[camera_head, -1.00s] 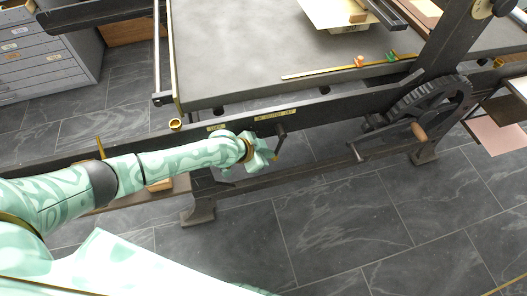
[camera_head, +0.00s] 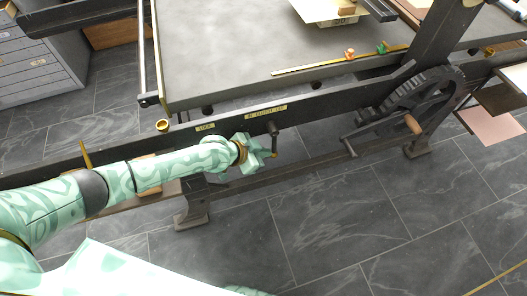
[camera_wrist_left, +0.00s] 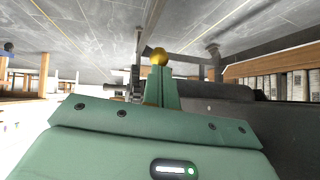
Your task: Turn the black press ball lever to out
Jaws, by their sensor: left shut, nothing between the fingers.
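The ball lever (camera_head: 274,138) is a dark rod on the front rail of the black press (camera_head: 330,103). It hangs almost straight down from its pivot and ends in a small brass ball. My left gripper (camera_head: 268,153) is shut and empty, with its fingertips at the left of the lever's lower end. In the left wrist view the brass ball (camera_wrist_left: 159,58) shows just beyond the tips of the shut green fingers (camera_wrist_left: 162,92). I cannot tell whether they touch. My right gripper is not in view.
Label plates (camera_head: 266,112) sit on the rail beside the lever. A geared wheel (camera_head: 425,92) with a wooden crank handle (camera_head: 413,124) is to the right. The grey press bed (camera_head: 240,60) lies above and behind. The tiled floor (camera_head: 330,225) in front is clear.

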